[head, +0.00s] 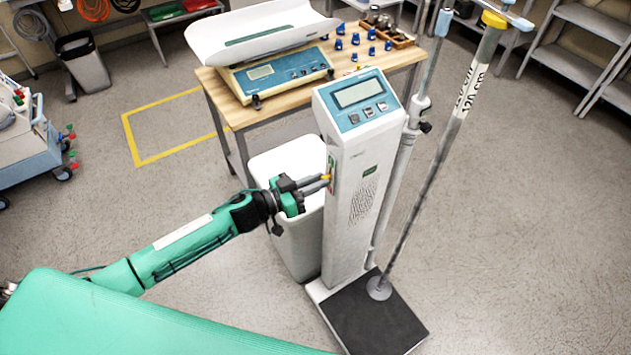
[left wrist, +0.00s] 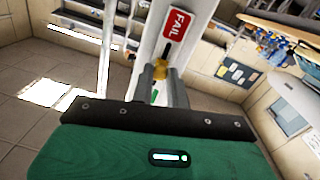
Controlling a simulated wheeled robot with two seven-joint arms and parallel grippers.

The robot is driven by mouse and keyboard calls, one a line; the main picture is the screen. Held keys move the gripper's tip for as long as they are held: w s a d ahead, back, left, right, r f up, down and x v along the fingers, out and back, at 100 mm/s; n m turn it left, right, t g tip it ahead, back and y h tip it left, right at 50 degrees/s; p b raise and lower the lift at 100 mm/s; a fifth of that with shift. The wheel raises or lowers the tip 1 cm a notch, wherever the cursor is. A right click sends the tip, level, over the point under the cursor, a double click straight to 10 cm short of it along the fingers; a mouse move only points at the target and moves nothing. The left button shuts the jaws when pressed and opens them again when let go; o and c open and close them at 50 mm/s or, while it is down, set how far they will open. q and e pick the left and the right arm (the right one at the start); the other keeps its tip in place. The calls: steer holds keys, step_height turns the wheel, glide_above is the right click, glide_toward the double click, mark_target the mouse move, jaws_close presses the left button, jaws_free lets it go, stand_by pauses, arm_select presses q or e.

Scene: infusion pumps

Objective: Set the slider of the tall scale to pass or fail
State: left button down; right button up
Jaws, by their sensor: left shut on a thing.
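The tall scale (head: 353,200) stands upright in the middle of the head view, with a blue display panel (head: 358,101) on top and a black platform (head: 375,318) at its foot. Its slider has a yellow knob (left wrist: 159,71) on the column's left side. A red FAIL label (left wrist: 176,25) shows beyond the knob in the left wrist view. A bit of green label (left wrist: 154,96) shows between the fingers, mostly hidden. My left gripper (head: 325,180) reaches the column's side and is shut on the yellow knob. My right gripper is in neither view.
A wooden table (head: 400,60) behind holds a baby scale (head: 275,72), blue weights (head: 355,39) and a wooden block of weights. A white bin (head: 290,170) stands left of the column. A grey measuring pole (head: 430,170) rises at its right. A blue cart (head: 30,150) is far left.

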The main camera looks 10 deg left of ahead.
arm_select(q)
step_height(320, 180, down, 4)
steer(key=shift+r+b, duration=0.1)
steer(key=shift+b, duration=0.7)
steer(key=c, duration=1.4)
jaws_free()
steer(key=shift+o, duration=0.2)
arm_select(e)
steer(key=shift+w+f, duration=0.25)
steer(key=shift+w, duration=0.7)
arm_select(q)
steer(key=b+v, duration=0.2)
steer(key=v, duration=1.2)
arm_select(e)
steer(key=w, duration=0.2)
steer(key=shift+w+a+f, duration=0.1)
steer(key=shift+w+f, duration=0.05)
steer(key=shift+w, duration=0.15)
arm_select(q)
steer(key=shift+d, duration=0.1)
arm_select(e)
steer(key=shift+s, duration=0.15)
